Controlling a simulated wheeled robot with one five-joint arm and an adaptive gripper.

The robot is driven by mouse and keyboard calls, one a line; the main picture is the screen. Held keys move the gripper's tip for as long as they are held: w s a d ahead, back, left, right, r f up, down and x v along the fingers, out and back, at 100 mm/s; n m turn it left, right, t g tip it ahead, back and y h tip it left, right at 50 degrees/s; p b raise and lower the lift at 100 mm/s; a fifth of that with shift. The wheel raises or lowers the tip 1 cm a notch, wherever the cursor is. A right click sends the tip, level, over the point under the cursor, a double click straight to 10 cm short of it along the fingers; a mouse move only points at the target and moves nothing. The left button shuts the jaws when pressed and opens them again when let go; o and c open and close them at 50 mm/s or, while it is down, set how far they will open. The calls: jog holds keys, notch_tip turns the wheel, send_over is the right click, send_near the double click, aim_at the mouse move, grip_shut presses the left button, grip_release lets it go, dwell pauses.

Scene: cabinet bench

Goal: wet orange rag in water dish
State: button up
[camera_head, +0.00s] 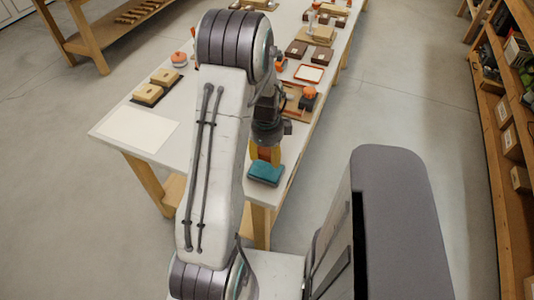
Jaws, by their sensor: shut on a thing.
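My gripper (265,152) is at the near right corner of the white bench, pointing down. Yellow-orange parts, which look like its fingers, reach down to a teal block (266,173). The gripper appears shut on this block, at its top. I cannot tell whether the block touches the bench or hangs just above it. I cannot make out a clear orange rag. A shallow white tray with an orange rim (309,73) lies farther back on the right; I cannot tell whether it is the water dish. My arm hides part of the bench.
On the bench (193,133), a pale sheet (138,128) lies at the near left, with wooden blocks on dark bases (157,86) behind it. An orange-topped object (309,96) stands near the right edge. Shelving (508,140) lines the right; open floor (410,95) lies between.

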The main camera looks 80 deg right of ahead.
aim_at(267, 173)
jog(key=shift+f+b, duration=2.35)
jog(key=shift+f, duration=0.45)
jog(key=shift+a+f+b, duration=0.1)
jog(key=shift+f+b, duration=0.55)
dwell(0.8)
jog(key=shift+r, duration=0.15)
jog(key=shift+r+p, duration=2.45)
jog(key=shift+r, duration=1)
